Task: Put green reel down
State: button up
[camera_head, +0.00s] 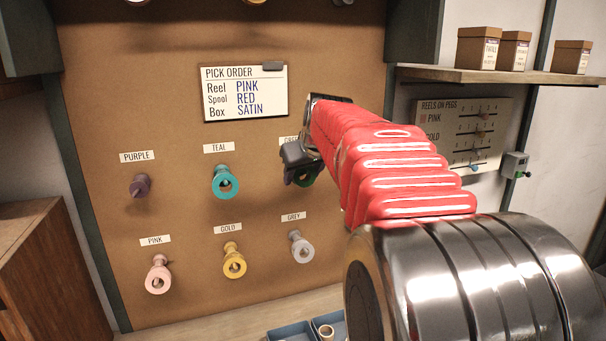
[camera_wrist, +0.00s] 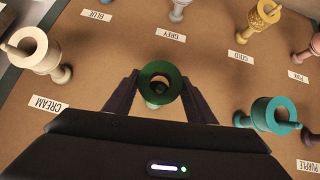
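The green reel (camera_wrist: 160,71) sits between the two fingers of my gripper (camera_wrist: 160,88) in the wrist view, its round open end facing the camera. Both fingers appear to touch its sides, so the gripper looks shut on it. In the head view my gripper (camera_head: 302,160) is at the upper right of the pegboard (camera_head: 190,205), over the partly covered green label (camera_head: 289,140). Only a sliver of the green reel (camera_head: 304,181) shows there. I cannot tell whether the reel is around its peg.
A teal reel (camera_head: 225,183) hangs left of my gripper, with a purple peg (camera_head: 140,186) beyond it. Pink (camera_head: 158,275), gold (camera_head: 234,262) and grey (camera_head: 302,247) reels hang below. A cream reel (camera_wrist: 35,52) is near in the wrist view. Blue trays (camera_head: 290,332) stand below.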

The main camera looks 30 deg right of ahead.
jog(key=o, duration=0.3)
jog(key=shift+s, duration=0.1)
jog(key=v, duration=1.3)
jog(key=shift+s+a+r, duration=0.15)
jog(key=shift+a, duration=0.05)
dwell(0.4)
